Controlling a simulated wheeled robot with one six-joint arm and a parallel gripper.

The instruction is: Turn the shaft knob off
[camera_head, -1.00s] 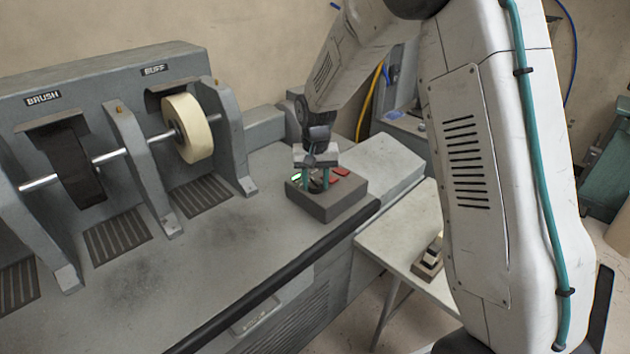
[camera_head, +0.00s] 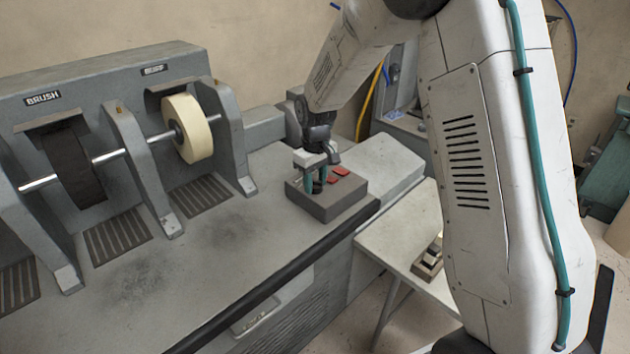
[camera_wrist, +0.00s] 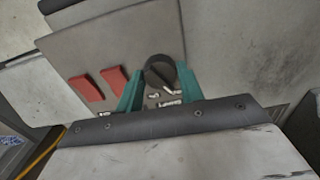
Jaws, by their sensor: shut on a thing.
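The shaft knob (camera_wrist: 159,71) is a dark round knob with a raised bar, on the grey control box (camera_wrist: 75,44). In the wrist view it sits between the two teal fingers of my gripper (camera_wrist: 160,83), which is shut on it.
Red switches (camera_head: 338,171) sit on the box beside my gripper; the wrist view shows two (camera_wrist: 115,78). The buff wheel (camera_head: 188,129) and brush (camera_head: 75,165) stand to the left on one shaft. A low side table (camera_head: 395,245) is at the right.

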